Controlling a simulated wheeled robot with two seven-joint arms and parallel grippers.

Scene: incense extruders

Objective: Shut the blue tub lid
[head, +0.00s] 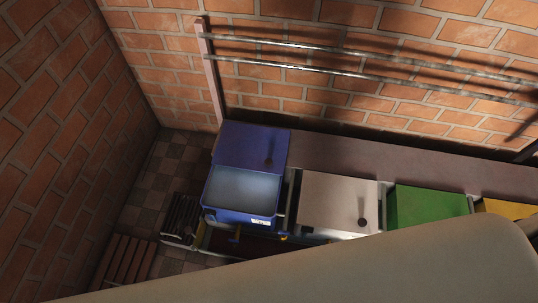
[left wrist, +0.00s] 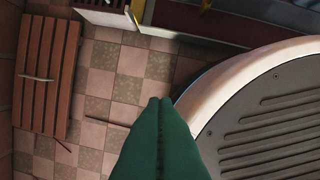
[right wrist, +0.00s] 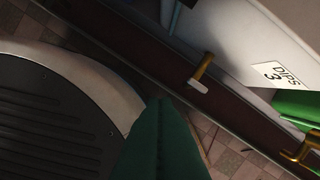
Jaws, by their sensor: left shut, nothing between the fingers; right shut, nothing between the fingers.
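The blue tub (head: 213,203) stands at the left end of the row in the head view. Its inside shows pale and looks empty. Its blue lid (head: 245,145) is open, swung up behind the tub toward the brick wall, with a small dark knob on it. My left gripper (left wrist: 160,101) shows in the left wrist view as green fingers pressed together, empty, above the tiled floor. My right gripper (right wrist: 160,102) is shut and empty in the right wrist view, low in front of the row. Neither gripper shows in the head view or touches the lid.
A white tub (head: 325,200), a green tub (head: 425,205) and a yellow tub (head: 510,207) stand right of the blue one, lids apparently down. A slatted wooden platform (left wrist: 45,75) lies on the floor at left. A brass-coloured handle (right wrist: 203,68) sticks out from the row's front.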

